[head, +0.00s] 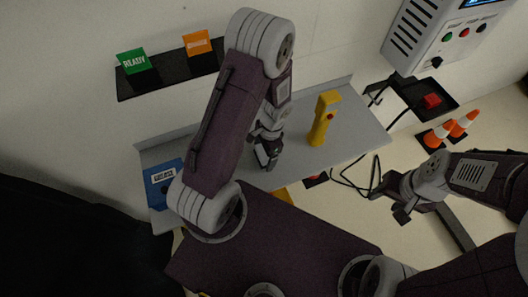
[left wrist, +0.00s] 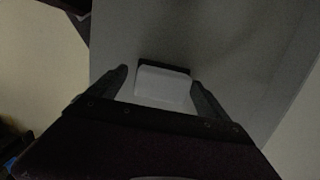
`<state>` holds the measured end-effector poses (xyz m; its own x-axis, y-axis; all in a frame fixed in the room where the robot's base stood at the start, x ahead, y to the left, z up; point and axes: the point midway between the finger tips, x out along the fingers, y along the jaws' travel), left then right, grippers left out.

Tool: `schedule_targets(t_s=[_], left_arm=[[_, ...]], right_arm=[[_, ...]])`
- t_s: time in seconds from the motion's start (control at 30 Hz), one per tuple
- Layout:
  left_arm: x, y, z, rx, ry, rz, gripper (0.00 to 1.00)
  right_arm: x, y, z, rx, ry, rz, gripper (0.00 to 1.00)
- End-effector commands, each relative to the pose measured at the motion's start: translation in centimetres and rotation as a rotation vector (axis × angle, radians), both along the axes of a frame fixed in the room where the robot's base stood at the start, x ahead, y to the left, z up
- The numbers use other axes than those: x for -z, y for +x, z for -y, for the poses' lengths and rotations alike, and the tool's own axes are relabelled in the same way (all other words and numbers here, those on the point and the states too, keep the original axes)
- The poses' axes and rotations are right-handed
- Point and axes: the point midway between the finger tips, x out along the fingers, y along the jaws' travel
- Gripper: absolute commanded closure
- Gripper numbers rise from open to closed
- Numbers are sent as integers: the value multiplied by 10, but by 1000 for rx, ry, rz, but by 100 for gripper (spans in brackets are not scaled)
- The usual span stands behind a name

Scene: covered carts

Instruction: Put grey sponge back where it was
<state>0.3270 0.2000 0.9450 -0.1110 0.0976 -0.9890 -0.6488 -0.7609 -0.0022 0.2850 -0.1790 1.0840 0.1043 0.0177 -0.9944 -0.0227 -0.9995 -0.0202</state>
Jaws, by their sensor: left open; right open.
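A pale grey block, apparently the grey sponge (left wrist: 163,86), lies on the grey tabletop (left wrist: 225,50) in the left wrist view, with a dark strip along its far edge. My left gripper (head: 268,158) is open over the table, and its two fingers stand on either side of the block in the left wrist view (left wrist: 159,78). I cannot tell whether they touch it. In the head view the block is hidden by my left arm and gripper. My right gripper (head: 386,202) is open and empty, off the table's right side.
A yellow handheld device (head: 323,118) stands on the table (head: 345,137) right of my left gripper. A blue labelled bin (head: 160,186) is at the left end. A dark wall shelf (head: 170,77) holds a green READY card (head: 134,61) and an orange card (head: 197,43).

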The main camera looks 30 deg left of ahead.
Motion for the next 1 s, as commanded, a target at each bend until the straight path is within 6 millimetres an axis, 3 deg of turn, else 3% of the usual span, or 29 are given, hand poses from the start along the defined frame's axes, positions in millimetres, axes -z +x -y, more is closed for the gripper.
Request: schedule_targets(t_s=[0.17,0.27,0.7,1.0], left_arm=[[-5,1,0,0,0,1,10],[-18,3,1,0,1,5,10],[-108,13,11,0,0,4,10],[-123,11,12,-20,-2,7,10]], right_arm=[[-3,0,0,0,0,0,51],[-4,0,0,0,0,0,51],[-4,0,0,0,0,0,51],[-4,0,0,0,0,0,51]])
